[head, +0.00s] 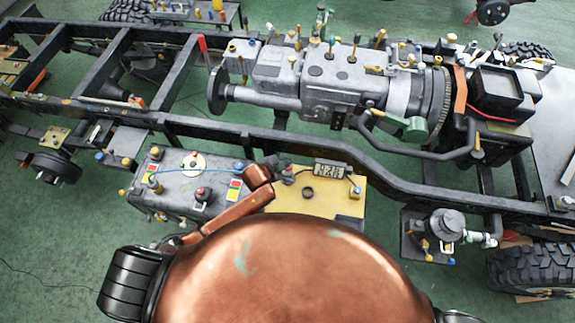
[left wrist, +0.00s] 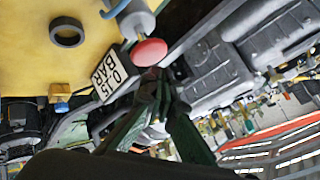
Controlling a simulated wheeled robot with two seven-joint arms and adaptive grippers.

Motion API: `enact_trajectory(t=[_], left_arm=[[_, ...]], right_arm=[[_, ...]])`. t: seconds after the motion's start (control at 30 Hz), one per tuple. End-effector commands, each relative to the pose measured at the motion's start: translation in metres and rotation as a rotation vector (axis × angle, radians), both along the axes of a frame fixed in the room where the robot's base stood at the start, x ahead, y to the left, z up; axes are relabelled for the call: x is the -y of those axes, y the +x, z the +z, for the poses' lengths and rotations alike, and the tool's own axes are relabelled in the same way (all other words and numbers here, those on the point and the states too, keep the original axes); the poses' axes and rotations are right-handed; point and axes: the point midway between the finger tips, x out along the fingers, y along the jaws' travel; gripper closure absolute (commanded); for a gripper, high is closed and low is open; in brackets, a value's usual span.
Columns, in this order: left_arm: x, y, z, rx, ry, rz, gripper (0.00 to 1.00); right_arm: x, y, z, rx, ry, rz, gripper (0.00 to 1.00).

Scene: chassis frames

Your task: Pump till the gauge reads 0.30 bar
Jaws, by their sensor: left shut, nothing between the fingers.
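The gauge (head: 330,171) is a small pale plate with dark characters at the back edge of a yellow panel (head: 340,208). In the left wrist view the gauge (left wrist: 108,75) appears to read 0.15 BAR. A red round knob (left wrist: 150,52) on a grey cylinder (left wrist: 134,20) stands beside it; in the head view the knob (head: 288,171) is small and partly hidden. My left gripper (head: 278,162) is at the knob. In the left wrist view its dark green fingers (left wrist: 160,76) are shut and empty, tips close to the knob; contact cannot be told. My right gripper is out of view.
A dark ring (head: 307,192) lies on the yellow panel. A grey box (head: 180,190) with lamps and knobs stands to its left. The black chassis rail (head: 235,135) and grey gearbox (head: 335,85) rise behind. A pump-like unit (head: 445,225) stands at right.

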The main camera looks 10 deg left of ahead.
Motion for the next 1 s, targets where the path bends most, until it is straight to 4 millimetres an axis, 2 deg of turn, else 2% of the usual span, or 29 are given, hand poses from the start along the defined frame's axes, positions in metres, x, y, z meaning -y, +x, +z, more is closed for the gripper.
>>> enact_trajectory(t=[0.53, 1.0], left_arm=[[0.0000, 0.0000, -0.0003, 0.000, 0.000, 0.000, 1.00], [0.0003, -0.0001, -0.0085, 0.000, 0.000, 0.000, 1.00]], right_arm=[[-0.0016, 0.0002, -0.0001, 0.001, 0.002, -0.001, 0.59], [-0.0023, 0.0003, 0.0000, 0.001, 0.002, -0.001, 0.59]])
